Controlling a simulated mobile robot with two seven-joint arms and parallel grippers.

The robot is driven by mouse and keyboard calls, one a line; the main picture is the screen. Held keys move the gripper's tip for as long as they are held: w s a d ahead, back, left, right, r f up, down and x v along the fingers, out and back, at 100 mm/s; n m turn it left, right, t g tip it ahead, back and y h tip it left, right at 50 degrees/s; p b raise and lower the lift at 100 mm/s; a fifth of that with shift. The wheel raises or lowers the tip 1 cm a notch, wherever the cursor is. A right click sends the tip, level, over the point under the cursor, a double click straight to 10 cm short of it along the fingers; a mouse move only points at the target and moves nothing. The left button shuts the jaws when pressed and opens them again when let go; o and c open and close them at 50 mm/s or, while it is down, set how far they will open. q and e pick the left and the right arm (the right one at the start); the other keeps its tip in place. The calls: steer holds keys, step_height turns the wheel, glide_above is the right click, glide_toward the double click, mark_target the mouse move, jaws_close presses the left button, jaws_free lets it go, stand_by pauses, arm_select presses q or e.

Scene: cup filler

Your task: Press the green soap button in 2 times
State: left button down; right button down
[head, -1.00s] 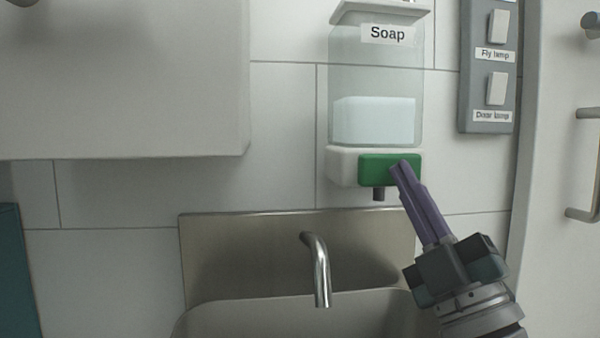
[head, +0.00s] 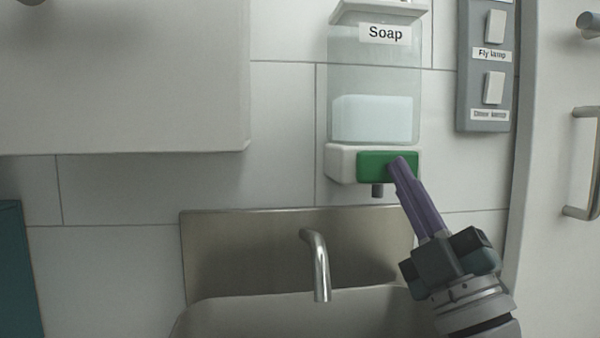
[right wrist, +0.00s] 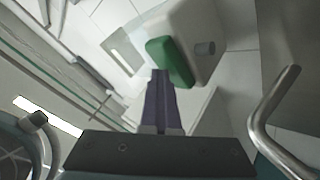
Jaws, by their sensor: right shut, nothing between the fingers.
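The green soap button (head: 373,166) is on the front of the white base of the soap dispenser (head: 375,75), above the sink. It also shows in the right wrist view (right wrist: 170,60). My right gripper (head: 397,163) is shut and empty. Its purple fingertips overlap the right part of the button in the head view. In the right wrist view its fingertips (right wrist: 160,73) are close to the lower left edge of the button. I cannot tell whether they touch it. My left gripper is not in view.
A metal faucet (head: 317,265) stands over the steel sink (head: 290,308) below the dispenser. A switch panel (head: 484,100) with two lamp switches is on the wall to the right. A white cabinet (head: 120,75) juts out at the upper left.

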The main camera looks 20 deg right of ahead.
steer(key=shift+w+d+f, duration=0.1)
steer(key=shift+w+d, duration=0.05)
steer(key=shift+w, duration=0.05)
